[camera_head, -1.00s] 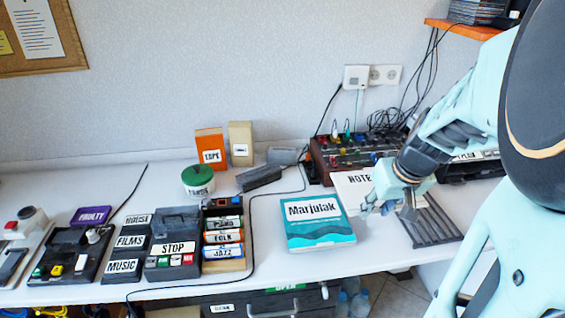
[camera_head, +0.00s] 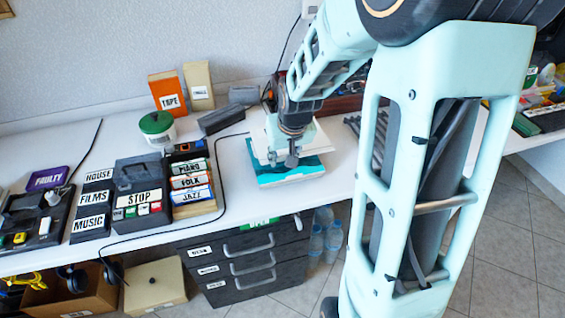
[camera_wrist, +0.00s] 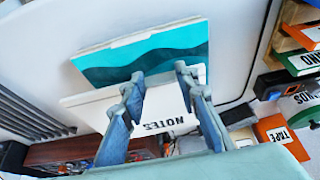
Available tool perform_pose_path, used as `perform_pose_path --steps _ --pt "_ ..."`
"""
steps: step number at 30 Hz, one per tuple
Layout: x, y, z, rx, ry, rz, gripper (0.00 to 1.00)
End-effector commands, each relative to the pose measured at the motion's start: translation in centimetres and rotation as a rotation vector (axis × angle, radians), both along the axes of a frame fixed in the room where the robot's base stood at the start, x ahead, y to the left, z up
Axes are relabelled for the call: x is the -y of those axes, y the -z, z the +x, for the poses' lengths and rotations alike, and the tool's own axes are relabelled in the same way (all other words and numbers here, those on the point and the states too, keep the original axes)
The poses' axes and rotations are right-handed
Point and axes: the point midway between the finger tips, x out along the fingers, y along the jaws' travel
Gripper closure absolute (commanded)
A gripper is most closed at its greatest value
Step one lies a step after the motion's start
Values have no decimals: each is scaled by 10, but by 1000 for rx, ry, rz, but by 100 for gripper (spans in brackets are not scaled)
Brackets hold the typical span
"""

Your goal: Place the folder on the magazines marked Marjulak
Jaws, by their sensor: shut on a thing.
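The white folder marked NOTES (camera_wrist: 150,118) is between the fingers of my gripper (camera_wrist: 158,80) in the wrist view; the gripper is shut on its edge. In the head view the folder (camera_head: 318,140) shows pale behind my gripper (camera_head: 290,160), over the back part of the teal magazines (camera_head: 288,178). The magazines (camera_wrist: 145,52) also show in the wrist view, partly covered by the folder. Their Marjulak title is hidden now. I cannot tell whether the folder touches them.
A black cassette box marked STOP (camera_head: 143,183) and a rack of labelled tapes (camera_head: 192,207) stand to the left. A green-lidded tub (camera_head: 157,127) and an orange TAPE box (camera_head: 168,92) stand at the back. A cable (camera_head: 222,160) runs between rack and magazines.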

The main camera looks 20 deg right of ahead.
Motion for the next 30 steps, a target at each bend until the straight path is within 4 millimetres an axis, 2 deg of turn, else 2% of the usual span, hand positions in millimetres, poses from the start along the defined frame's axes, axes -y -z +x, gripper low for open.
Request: perform_pose_path --steps 1,4,15,16,20,30 --pt "1 13 -2 -7 2 1 97" --pt "1 25 -2 -5 0 0 97" --pt "1 29 -1 -3 0 -1 97" --pt "1 28 -1 -3 1 -1 68" --pt "1 27 -1 -3 1 -1 54" --pt "1 24 -1 -3 1 -1 54"
